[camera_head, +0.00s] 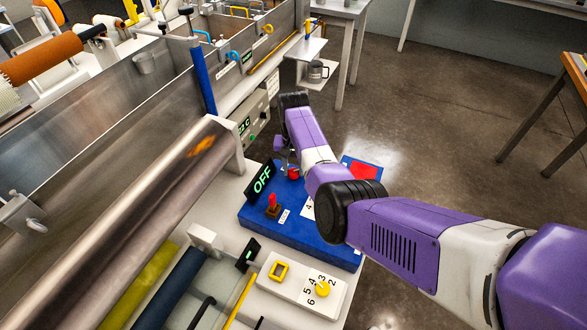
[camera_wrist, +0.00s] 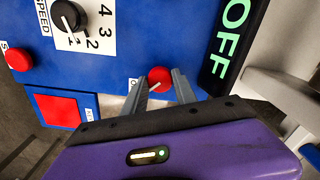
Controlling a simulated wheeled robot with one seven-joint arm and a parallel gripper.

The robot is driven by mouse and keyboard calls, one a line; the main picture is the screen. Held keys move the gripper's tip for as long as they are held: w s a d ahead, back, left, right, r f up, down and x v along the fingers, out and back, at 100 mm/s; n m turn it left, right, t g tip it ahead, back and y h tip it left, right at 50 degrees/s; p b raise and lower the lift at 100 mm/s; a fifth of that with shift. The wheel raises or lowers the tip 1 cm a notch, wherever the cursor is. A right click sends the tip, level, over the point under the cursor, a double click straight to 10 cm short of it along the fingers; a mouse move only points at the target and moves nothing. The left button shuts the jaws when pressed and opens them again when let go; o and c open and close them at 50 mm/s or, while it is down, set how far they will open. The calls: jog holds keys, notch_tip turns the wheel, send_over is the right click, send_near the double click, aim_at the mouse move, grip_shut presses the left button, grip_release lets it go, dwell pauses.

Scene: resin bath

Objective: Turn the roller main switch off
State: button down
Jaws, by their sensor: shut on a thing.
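My gripper (camera_wrist: 161,79) is over the blue control panel (camera_head: 330,251), its two fingers on either side of a round red knob (camera_wrist: 160,73) and shut on it. The knob has a pale mark and also shows below my gripper in the head view (camera_head: 293,173). A black sign (camera_head: 262,179) with lit green letters reading OFF stands beside the knob; it also shows in the wrist view (camera_wrist: 233,40). Letters on the panel next to the knob are mostly hidden by a finger.
A red lever (camera_head: 272,202) stands on the panel near the knob. A black speed dial (camera_wrist: 68,15), a red button (camera_wrist: 18,58) and a red square (camera_wrist: 60,108) are also on it. A metal roller (camera_head: 130,225) lies left. A white box with a yellow dial (camera_head: 322,289) is in front.

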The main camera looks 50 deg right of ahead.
aim_at(293, 171)
jog(key=shift+m, duration=0.6)
jog(key=c, duration=1)
grip_release()
jog(key=shift+r, duration=0.1)
jog(key=shift+r, duration=3.85)
